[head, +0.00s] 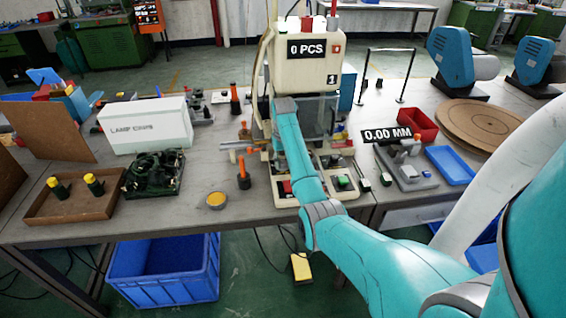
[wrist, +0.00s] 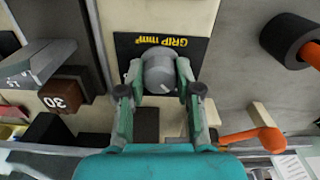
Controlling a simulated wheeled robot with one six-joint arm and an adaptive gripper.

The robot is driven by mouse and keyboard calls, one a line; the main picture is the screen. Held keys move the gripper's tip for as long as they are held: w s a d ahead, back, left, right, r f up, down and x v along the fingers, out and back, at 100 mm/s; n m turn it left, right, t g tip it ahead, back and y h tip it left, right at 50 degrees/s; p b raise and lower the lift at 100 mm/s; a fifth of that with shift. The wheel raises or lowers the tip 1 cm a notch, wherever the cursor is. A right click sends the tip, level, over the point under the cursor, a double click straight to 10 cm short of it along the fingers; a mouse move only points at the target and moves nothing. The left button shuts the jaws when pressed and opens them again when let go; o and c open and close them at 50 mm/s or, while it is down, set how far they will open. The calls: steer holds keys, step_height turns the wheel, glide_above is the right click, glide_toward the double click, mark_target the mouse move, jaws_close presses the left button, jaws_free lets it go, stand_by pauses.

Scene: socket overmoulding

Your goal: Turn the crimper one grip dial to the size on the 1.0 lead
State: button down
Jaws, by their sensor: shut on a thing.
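The crimper (head: 307,60) is the cream machine in the middle of the head view, with a "0 PCS" display and a small "1" plate. In the wrist view the grey round grip dial (wrist: 158,70) sits on a black plate (wrist: 192,55) lettered "GRIP mm²", seen upside down. My gripper (wrist: 158,80) is shut on the dial, one finger on each side. A short pale mark shows on the dial's near part; the scale numbers are hidden or unreadable. In the head view my arm hides the dial and gripper. I cannot pick out the 1.0 lead.
A brown block marked "30" (wrist: 66,90) is left of the gripper, and an orange-handled tool (wrist: 252,137) is at right. On the bench are a white box (head: 147,125), a black tray of cables (head: 153,190), a red bin (head: 420,122) and a "0.00 MM" gauge (head: 408,172).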

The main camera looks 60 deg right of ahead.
steer(key=shift+n, duration=1.6)
steer(key=c, duration=0.8)
jaws_free()
